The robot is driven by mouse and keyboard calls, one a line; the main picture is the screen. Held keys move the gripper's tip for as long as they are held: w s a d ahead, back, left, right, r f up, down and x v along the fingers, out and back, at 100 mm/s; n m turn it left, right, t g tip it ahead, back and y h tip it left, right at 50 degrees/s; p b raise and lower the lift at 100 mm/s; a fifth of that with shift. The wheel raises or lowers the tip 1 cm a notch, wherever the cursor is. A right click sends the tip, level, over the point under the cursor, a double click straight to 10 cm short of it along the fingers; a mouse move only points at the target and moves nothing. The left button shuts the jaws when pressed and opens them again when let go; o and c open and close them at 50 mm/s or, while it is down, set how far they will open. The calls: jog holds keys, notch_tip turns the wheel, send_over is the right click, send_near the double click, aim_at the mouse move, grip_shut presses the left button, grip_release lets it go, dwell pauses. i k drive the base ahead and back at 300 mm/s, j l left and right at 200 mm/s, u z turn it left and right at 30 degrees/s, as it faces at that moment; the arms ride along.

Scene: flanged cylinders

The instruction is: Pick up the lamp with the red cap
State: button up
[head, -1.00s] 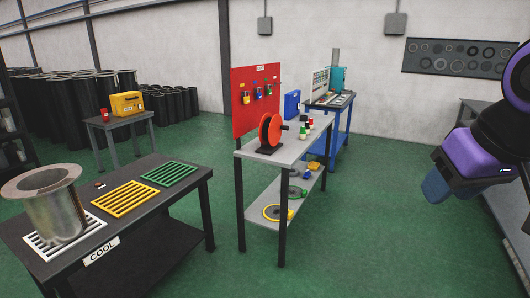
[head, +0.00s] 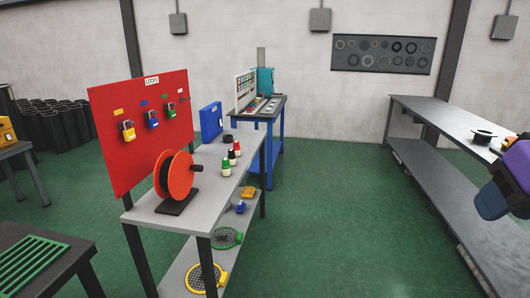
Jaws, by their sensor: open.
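A group of small bottle-shaped lamps stands on the grey top of the middle bench (head: 215,168). The one with the red cap (head: 237,147) is at the back of the group. One with a black cap (head: 232,157) stands just in front of it, and a green one (head: 226,168) is nearest. They are small in the picture and overlap slightly. Only purple and blue links of my arm show at the right edge, far from the lamps. My gripper's fingers are not visible.
An orange cable reel (head: 174,178) stands at the bench's near end, before a red padlock board (head: 145,125). A blue case (head: 211,122) is behind. A dark table with a green grate (head: 28,262) is at lower left. Green floor (head: 330,220) right of the bench is clear.

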aim_at(236, 147)
jog(key=i+u, duration=0.25)
jog(key=i, duration=0.15)
jog(key=i+l+u, duration=0.2)
jog(key=i, duration=0.15)
jog(key=i+l+u, duration=0.25)
jog(key=i+u, duration=0.2)
jog(key=u, duration=0.3)
jog(key=i+l+u, duration=0.45)
jog(key=l, duration=0.3)
jog(key=i+l+u, duration=0.2)
jog(key=l, duration=0.2)
jog(key=i+l, duration=0.15)
jog(key=l, duration=0.2)
jog(key=i+l, duration=0.15)
jog(key=l, duration=0.2)
jog(key=i+l, duration=0.1)
jog(key=l, duration=0.25)
jog(key=i+l+u, duration=0.1)
jog(key=l, duration=0.3)
jog(key=i+l, duration=0.2)
jog(key=l, duration=0.15)
